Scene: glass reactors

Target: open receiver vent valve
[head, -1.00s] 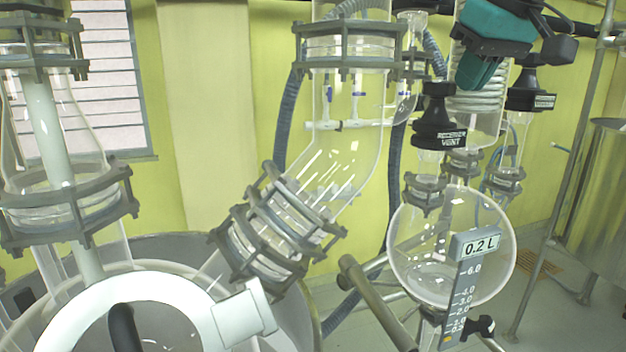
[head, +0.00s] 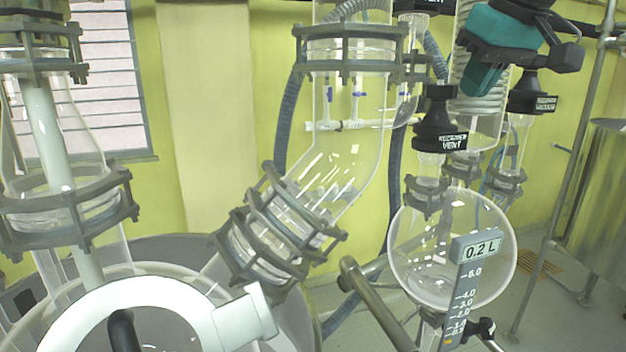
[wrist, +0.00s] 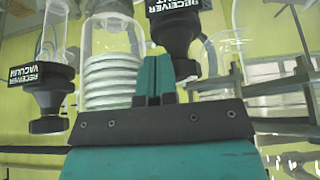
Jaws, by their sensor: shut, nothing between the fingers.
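The receiver vent valve (head: 439,125) is a black knob with a white-lettered label, atop a glass neck above the round receiver flask (head: 420,250). In the wrist view the valve (wrist: 178,45) appears upside down, just right of my fingers. My gripper (head: 482,85), teal with dark parts, is above and right of the valve in the head view, in front of the glass coil. In the wrist view my gripper (wrist: 154,62) has its teal fingers together, with nothing between them. No contact with the valve can be made out.
The receiver vacuum valve (head: 531,95), a similar black knob, stands to the right; it shows at left in the wrist view (wrist: 43,97). The glass coil (wrist: 110,75) is close to my fingers. A metal pole (head: 560,180) and steel vessel (head: 608,210) stand at right.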

